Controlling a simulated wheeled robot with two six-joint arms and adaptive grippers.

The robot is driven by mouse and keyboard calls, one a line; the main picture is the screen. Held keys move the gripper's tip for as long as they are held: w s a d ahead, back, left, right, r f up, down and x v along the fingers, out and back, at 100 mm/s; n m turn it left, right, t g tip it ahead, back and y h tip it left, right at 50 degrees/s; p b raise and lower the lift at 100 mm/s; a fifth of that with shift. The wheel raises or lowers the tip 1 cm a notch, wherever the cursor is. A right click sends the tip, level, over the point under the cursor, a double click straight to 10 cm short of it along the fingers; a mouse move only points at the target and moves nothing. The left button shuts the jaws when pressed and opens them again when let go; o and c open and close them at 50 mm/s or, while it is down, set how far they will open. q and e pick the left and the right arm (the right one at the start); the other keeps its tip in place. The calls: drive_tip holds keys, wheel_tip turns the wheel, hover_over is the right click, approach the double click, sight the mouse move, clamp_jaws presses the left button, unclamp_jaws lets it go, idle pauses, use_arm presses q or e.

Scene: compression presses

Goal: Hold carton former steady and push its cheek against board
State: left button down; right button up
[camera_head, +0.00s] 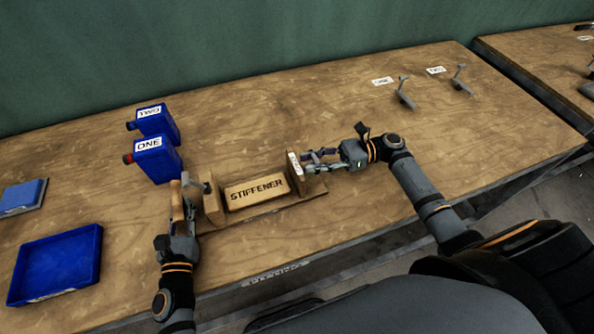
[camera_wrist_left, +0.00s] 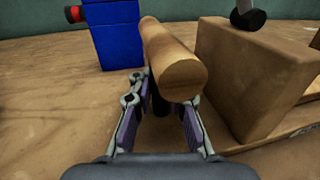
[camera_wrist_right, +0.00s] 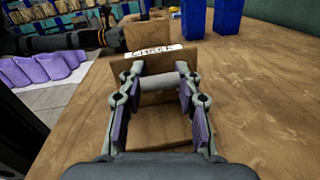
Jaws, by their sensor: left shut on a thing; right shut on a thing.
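The carton former is a wooden fixture on a base board (camera_head: 306,208). A wooden board marked STIFFENER (camera_head: 254,191) lies between a block at its left (camera_head: 213,204) and an upright cheek (camera_head: 297,176) with a white label at its right. My left gripper (camera_head: 182,207) is shut on a round wooden handle (camera_wrist_left: 172,62) beside the left block. My right gripper (camera_head: 314,162) is shut on a grey crossbar (camera_wrist_right: 158,83) on the cheek's outer face. The cheek stands close to the board's right end; I cannot tell whether they touch.
Two blue containers, one marked ONE (camera_head: 158,163), stand behind the left block. A blue tray (camera_head: 90,236) and a smaller blue-topped item (camera_head: 22,197) lie at the left. Two grey levers (camera_head: 404,94) with labels stand at the back right. The table's middle back is clear.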

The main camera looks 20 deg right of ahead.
clamp_jaws()
drive_tip(key=shift+a, duration=1.25)
drive_tip(key=o, duration=1.1)
unclamp_jaws()
